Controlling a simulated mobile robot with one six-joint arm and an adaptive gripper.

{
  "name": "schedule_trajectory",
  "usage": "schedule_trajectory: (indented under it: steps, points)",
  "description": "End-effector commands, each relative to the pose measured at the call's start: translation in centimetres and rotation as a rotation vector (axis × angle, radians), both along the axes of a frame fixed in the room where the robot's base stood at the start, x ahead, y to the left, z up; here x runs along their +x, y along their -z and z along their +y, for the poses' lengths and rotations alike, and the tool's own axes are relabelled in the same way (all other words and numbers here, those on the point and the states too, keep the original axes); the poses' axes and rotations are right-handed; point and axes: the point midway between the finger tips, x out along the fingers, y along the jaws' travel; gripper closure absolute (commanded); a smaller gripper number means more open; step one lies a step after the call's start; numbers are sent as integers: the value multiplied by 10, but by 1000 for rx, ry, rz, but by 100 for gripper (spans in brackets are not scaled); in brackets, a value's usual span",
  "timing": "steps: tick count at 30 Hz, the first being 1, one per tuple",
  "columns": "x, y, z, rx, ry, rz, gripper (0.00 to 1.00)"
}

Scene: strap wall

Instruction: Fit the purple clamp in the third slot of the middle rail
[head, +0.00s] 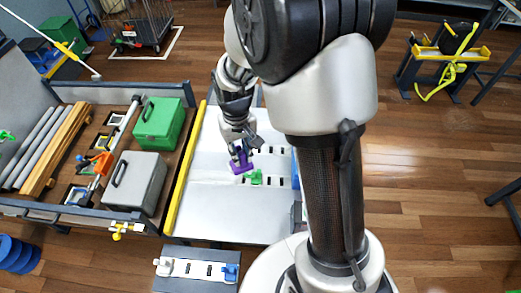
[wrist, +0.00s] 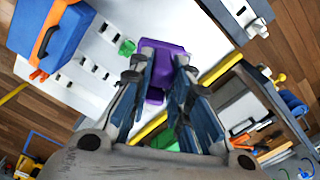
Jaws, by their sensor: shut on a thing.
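My gripper (head: 239,155) is shut on the purple clamp (head: 241,167), held over the pale board, left of the green clamp (head: 255,177). In the wrist view my gripper (wrist: 158,69) has its two fingers on either side of the purple clamp (wrist: 163,49), and the green clamp (wrist: 126,47) is just left of it, apart. A row of dark slots (head: 281,182) runs right from the green clamp, and another row (head: 272,150) lies behind it. My arm hides part of the board, and I cannot tell whether the clamp touches a rail.
A front rail (head: 216,272) carries a white clamp (head: 165,267) and a blue clamp (head: 231,273). A yellow bar (head: 185,170) edges the board on the left. Beyond it, a tray holds a green case (head: 158,122) and a grey case (head: 138,181). A blue box (wrist: 48,30) stands on the board.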

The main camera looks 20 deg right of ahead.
Motion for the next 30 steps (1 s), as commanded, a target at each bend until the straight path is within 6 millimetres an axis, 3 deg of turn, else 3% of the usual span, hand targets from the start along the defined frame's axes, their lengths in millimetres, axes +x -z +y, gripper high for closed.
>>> schedule_trajectory:
  steps: [11,30]
  points:
    - [0,3,0,0,0,-1,100]
    - [0,81,0,0,0,1,100]
